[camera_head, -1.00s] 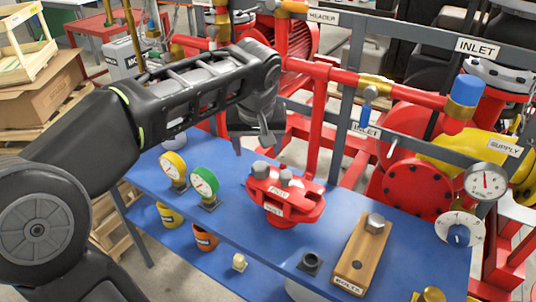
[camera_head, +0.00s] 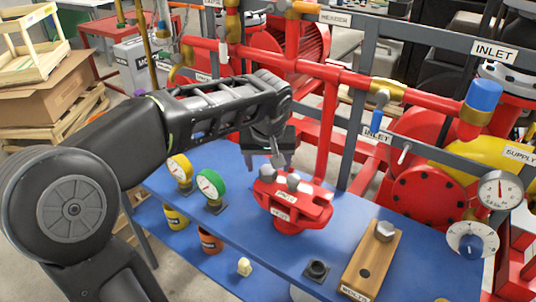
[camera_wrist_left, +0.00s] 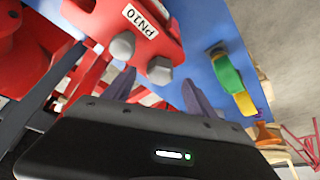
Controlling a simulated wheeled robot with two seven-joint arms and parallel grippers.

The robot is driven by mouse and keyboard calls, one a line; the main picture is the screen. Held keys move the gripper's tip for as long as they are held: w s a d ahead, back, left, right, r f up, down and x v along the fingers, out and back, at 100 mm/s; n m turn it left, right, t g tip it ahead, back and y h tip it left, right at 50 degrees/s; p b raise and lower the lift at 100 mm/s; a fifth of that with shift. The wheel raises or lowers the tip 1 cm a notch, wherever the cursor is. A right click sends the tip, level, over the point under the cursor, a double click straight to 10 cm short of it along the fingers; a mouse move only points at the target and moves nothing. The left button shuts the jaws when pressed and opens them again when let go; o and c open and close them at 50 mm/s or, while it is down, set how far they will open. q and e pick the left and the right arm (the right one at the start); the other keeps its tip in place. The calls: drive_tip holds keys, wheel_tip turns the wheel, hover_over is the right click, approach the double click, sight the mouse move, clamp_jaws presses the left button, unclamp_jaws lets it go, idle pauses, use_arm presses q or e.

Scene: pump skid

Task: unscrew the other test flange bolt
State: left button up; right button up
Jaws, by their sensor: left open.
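The red test flange (camera_head: 285,212) stands on the blue bench, with a PN10 label on it. Two grey hex bolt heads, the left bolt (camera_head: 267,173) and the right bolt (camera_head: 293,181), sit on its top. My left gripper (camera_head: 266,162) is open and empty, just behind and above the bolts. In the left wrist view, one bolt (camera_wrist_left: 159,71) appears between the open fingertips (camera_wrist_left: 159,80); the other bolt (camera_wrist_left: 122,46) lies to its left. I cannot tell how far the fingers are from the bolt. My right gripper is not in view.
A wooden bolts block (camera_head: 358,272) carries one grey bolt (camera_head: 385,231) and has an empty hole. Yellow (camera_head: 180,169) and green (camera_head: 211,186) gauges stand left of the flange. Red pipework (camera_head: 330,120) rises behind it. A dark socket piece (camera_head: 317,269) sits near the front edge.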

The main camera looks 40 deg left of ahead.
sight(268, 180)
use_arm(q)
drive_tip(key=shift+x, duration=1.45)
drive_tip(key=shift+c, duration=0.5)
clamp_jaws()
